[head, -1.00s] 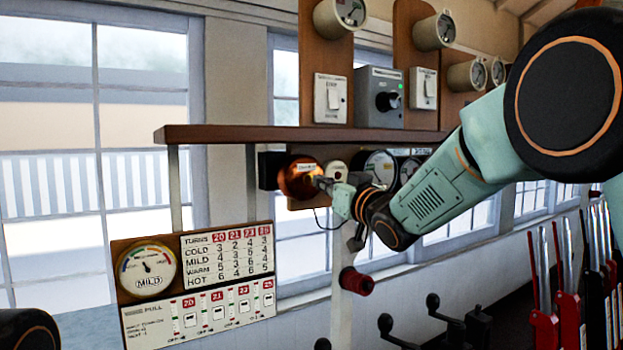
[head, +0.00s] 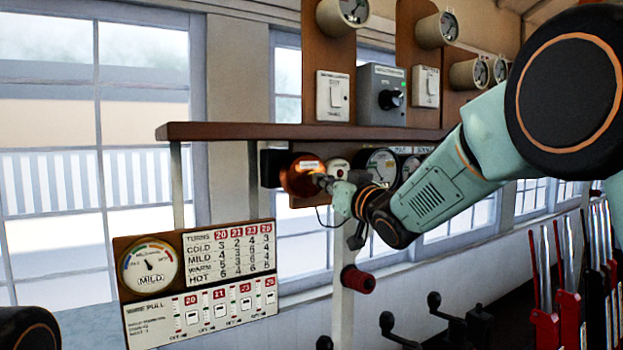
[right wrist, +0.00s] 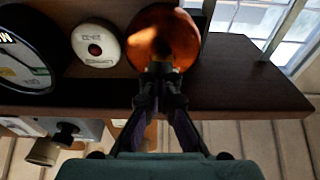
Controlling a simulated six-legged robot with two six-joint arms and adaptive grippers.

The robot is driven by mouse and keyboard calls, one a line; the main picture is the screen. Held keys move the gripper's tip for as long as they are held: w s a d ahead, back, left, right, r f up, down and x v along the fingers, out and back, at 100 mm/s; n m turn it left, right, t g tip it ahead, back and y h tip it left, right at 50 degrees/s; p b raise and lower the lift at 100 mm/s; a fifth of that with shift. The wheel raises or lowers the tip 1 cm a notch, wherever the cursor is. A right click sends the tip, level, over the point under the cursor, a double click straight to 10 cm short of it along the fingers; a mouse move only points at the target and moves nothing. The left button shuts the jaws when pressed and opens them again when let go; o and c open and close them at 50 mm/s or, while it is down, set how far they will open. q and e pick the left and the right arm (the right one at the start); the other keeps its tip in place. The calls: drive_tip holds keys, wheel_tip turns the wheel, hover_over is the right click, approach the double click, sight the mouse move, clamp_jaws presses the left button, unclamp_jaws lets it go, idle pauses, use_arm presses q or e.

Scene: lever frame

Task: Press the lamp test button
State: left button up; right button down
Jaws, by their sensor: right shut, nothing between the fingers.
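A round copper-orange dome (head: 300,176) with a small label sits under the wooden shelf. Beside it on the right is a small white round fitting (head: 337,165); in the right wrist view this white fitting (right wrist: 97,46) has a red centre and small lettering. I cannot read which one is the lamp test button. My right gripper (head: 320,181) is shut and empty, its tips at the dome's right side. In the right wrist view the fingertips (right wrist: 160,76) overlap the dome's lower edge (right wrist: 165,35); contact is unclear. My left gripper is not in view.
The wooden shelf (head: 300,132) runs above the dome, with switch boxes (head: 381,96) on it. Dials (head: 382,166) stand right of the white fitting. A turns chart board (head: 200,284) hangs lower left. Red levers (head: 568,310) stand at the right.

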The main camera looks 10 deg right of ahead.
drive_tip(key=shift+p+x, duration=0.6)
drive_tip(key=shift+x, duration=0.3)
drive_tip(key=shift+s+d+f, duration=0.1)
drive_tip(key=shift+d+f, duration=0.05)
drive_tip(key=shift+s+d+b, duration=0.15)
drive_tip(key=shift+s+b, duration=0.15)
drive_tip(key=shift+s, duration=0.3)
drive_tip(key=shift+r+b+v, duration=0.2)
drive_tip(key=shift+b+v, duration=0.15)
drive_tip(key=shift+v, duration=0.85)
drive_tip(key=shift+r+b+v, duration=0.2)
drive_tip(key=shift+b+v, duration=0.15)
drive_tip(key=shift+v, duration=0.9)
